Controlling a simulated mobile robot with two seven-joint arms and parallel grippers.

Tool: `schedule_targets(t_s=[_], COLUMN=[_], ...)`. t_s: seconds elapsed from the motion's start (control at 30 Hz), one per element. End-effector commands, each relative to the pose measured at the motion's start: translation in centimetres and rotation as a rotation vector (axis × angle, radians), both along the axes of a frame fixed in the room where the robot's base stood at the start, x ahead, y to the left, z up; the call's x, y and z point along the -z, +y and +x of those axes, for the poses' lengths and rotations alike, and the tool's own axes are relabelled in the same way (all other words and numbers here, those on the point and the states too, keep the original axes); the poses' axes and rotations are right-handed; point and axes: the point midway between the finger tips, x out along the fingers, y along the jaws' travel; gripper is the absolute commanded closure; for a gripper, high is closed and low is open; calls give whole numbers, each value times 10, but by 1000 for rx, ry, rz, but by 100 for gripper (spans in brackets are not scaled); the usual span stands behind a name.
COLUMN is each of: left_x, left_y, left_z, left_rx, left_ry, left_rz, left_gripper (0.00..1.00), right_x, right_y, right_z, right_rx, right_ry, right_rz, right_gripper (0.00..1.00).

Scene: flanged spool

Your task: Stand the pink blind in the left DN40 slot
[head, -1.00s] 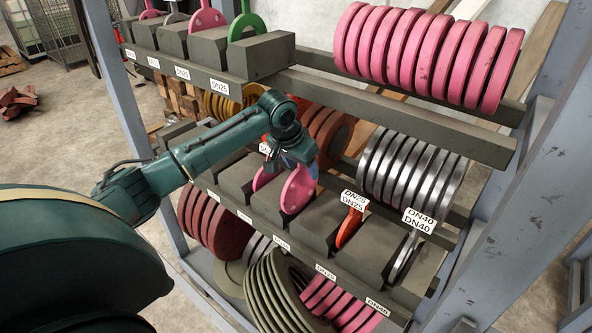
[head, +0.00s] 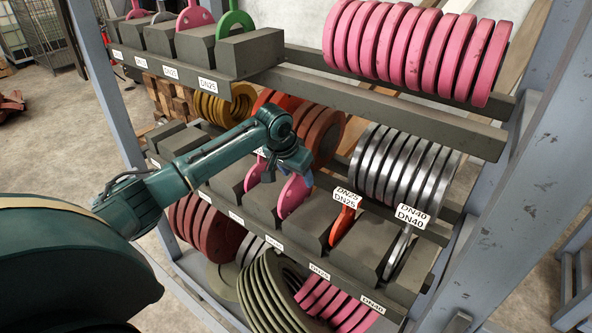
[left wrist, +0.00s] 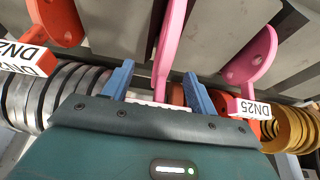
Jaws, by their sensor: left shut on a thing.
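My left gripper (head: 300,170) is over the middle shelf and shut on a pink blind (head: 293,197). The blind is upright, with its lower part among the dark grey blocks. The left wrist view shows the gripper's blue fingers (left wrist: 158,76) on either side of the pink blind (left wrist: 169,45). The head view hides its top behind my gripper; I cannot tell whether it rests in a slot. A second pink blind (head: 255,173) stands in a slot to the left. DN40 labels (head: 412,216) show at the right end of the row. My right gripper is not in view.
An orange-red blind (head: 343,222) and a silver blind (head: 397,250) stand in slots to the right. Silver rings (head: 405,170) hang behind them. Pink rings (head: 410,50) fill the top rail. A grey rack post (head: 500,205) rises at the right.

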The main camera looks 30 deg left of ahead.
Motion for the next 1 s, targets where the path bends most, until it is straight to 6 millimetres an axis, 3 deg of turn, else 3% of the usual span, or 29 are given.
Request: schedule_targets(t_s=[0.3,0.33,0.4,0.6,0.83,1.0], left_x=[-5,-5,-4,-2,5,-10], left_y=[0,0,0,0,0,1], left_z=[3,3,2,1,-2,-5], left_rx=[-1,-1,0,0,0,0], left_ry=[-13,-13,-12,-6,10,2], left_rz=[-2,-2,-2,0,2,1], left_gripper=[100,40,34,18,17,17], right_x=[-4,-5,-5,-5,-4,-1], right_y=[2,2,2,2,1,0], right_z=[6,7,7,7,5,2], right_rx=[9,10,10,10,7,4], right_ry=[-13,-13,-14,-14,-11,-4], right_rz=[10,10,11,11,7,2], right_gripper=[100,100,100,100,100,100])
